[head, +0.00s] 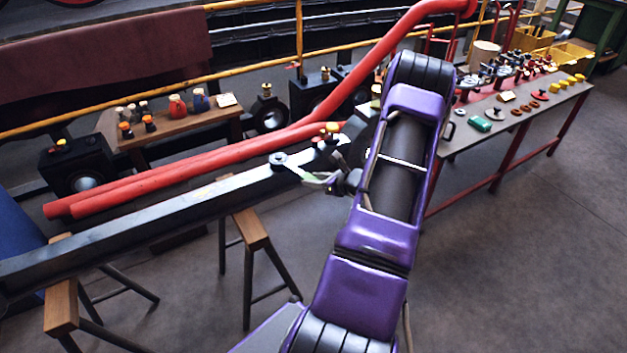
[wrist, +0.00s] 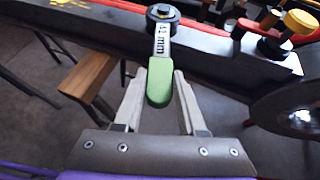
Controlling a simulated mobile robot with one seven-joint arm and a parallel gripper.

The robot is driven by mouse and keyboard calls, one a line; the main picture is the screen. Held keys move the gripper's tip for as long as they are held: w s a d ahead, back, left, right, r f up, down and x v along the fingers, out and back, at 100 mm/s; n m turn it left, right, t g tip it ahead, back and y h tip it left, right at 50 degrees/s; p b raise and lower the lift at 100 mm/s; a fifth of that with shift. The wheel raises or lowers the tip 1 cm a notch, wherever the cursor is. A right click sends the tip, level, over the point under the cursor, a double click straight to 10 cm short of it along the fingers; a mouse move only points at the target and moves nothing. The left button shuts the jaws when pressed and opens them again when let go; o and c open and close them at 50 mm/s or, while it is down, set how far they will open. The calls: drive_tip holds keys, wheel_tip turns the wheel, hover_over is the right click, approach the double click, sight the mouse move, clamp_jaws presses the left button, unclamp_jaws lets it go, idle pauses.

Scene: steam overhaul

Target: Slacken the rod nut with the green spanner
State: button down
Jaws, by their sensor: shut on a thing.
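The green spanner (wrist: 160,80) has a green handle and a grey shank with a size in mm on it. My gripper (wrist: 160,74) is shut on its green handle, one finger on each side. The spanner's far end reaches the dark rod nut (wrist: 163,12) on top of the long steel rod (wrist: 105,17). The spanner's ring appears to sit around the nut, though the fit is too small to tell. In the head view the spanner (head: 307,177) lies between my gripper (head: 340,184) and the nut (head: 279,158) on the rod (head: 150,217).
The rod rests on wooden-topped trestles (head: 252,230). Red pipes (head: 200,165) run behind it. A yellow-topped fitting (wrist: 300,22) stands on the rod's right end. A bench of parts (head: 480,135) is at the right, a small wooden table (head: 195,122) behind. The floor at right is clear.

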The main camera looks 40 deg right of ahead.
drive_tip(key=shift+w+d+r+n+y, duration=0.1)
drive_tip(key=shift+w+d+n+y, duration=0.05)
drive_tip(key=shift+d+n+y, duration=0.3)
drive_tip(key=shift+w+d+r+n+y, duration=0.1)
drive_tip(key=shift+d+n+y, duration=0.2)
drive_tip(key=shift+d, duration=0.25)
drive_tip(key=shift+d+f, duration=0.1)
drive_tip(key=shift+w+d+n+y+b, duration=0.25)
drive_tip(key=shift+d+n+y+b, duration=0.15)
drive_tip(key=shift+d+n+y, duration=0.4)
drive_tip(key=shift+d, duration=0.15)
drive_tip(key=shift+w+d+n+g+y, duration=0.25)
drive_tip(key=shift+d+n+y, duration=0.1)
drive_tip(key=shift+d+y, duration=0.1)
drive_tip(key=shift+w+d+n+g+y, duration=0.15)
drive_tip(key=shift+d+n+g+y, duration=0.15)
drive_tip(key=shift+d, duration=0.15)
